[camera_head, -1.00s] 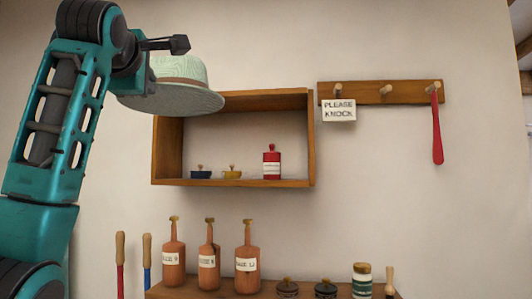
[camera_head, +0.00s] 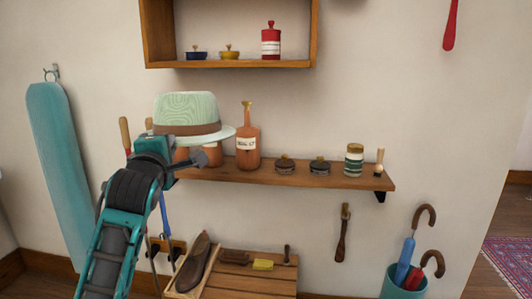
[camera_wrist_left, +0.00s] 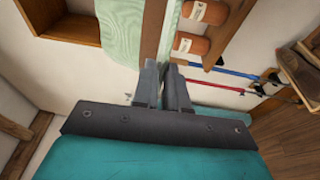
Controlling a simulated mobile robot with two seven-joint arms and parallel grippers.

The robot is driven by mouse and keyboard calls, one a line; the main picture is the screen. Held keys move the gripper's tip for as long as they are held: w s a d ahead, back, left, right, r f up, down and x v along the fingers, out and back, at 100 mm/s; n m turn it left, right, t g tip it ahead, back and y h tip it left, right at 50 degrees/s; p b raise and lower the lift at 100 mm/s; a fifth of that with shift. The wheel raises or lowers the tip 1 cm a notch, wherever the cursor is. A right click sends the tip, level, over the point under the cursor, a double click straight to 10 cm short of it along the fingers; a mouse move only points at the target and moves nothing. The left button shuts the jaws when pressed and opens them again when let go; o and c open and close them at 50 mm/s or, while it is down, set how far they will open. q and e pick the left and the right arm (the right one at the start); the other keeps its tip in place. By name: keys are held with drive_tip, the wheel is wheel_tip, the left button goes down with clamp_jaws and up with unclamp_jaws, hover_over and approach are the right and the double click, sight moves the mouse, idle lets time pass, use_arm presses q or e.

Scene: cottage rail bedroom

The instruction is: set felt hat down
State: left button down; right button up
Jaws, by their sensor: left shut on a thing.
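The pale green felt hat (camera_head: 187,108) with a brown band is in the head view, left of centre, upright with its crown on top. My left gripper (camera_head: 185,162) is below it, shut on its brim. In the left wrist view the hat (camera_wrist_left: 121,25) shows at the top, and its brim runs into the jaws (camera_wrist_left: 165,75). In the head view the hat hides part of the brown bottles behind it on the lower shelf (camera_head: 290,178). Whether it touches them cannot be told. My right gripper is not in view.
The lower shelf bears a brown bottle (camera_head: 247,140), dark tins (camera_head: 285,164), a jar (camera_head: 354,160) and a small brush. A box shelf (camera_head: 230,63) hangs above. Below stands a wooden bench (camera_head: 250,285) with a shoe (camera_head: 194,262). An ironing board (camera_head: 60,170) is at left.

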use_arm(q)
drive_tip(key=s+f+p, duration=0.1)
drive_tip(key=s+f, duration=0.7)
drive_tip(key=f, duration=0.3)
drive_tip(key=s+d+f+m+h+p, duration=0.15)
drive_tip(key=s+f, duration=0.45)
drive_tip(key=s, duration=0.7)
drive_tip(key=shift+n, duration=0.25)
drive_tip(key=r, duration=0.2)
drive_tip(key=s+r, duration=0.1)
drive_tip(key=r, duration=0.1)
drive_tip(key=shift+a+r, duration=0.1)
drive_tip(key=shift+a, duration=0.05)
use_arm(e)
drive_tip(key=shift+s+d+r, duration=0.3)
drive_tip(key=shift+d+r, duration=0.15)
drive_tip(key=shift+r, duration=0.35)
use_arm(q)
drive_tip(key=shift+a, duration=0.1)
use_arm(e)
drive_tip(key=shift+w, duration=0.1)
